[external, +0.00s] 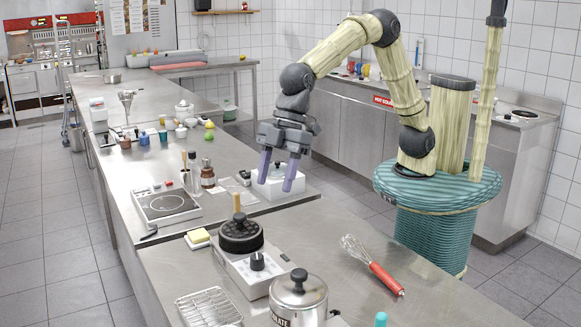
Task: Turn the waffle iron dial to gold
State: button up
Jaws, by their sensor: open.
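The waffle iron (225,266) stands on the near steel counter. It has a light body and a round black top plate (240,236) with a wooden-looking upright handle. A black knob on its body, likely the dial (257,261), faces the near side. Its markings and any gold setting are too small to read. My gripper (276,180) is open and empty, with two purple fingers pointing down. In the picture it is above and right of the waffle iron, in front of a white box (283,201), and apart from the dial. Its exact height is hard to tell.
A lidded steel pot (298,297) stands close to the right of the waffle iron, and a wire rack (209,308) lies to its left. A red-handled whisk (372,265) lies further right. A hot plate (165,204) is back left. The counter around the whisk is clear.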

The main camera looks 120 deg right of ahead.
aim_at(258, 255)
jog(key=shift+f, duration=0.1)
jog(key=p+x, duration=0.2)
jog(key=x, duration=1.5)
jog(key=shift+w, duration=0.15)
jog(key=c, duration=1)
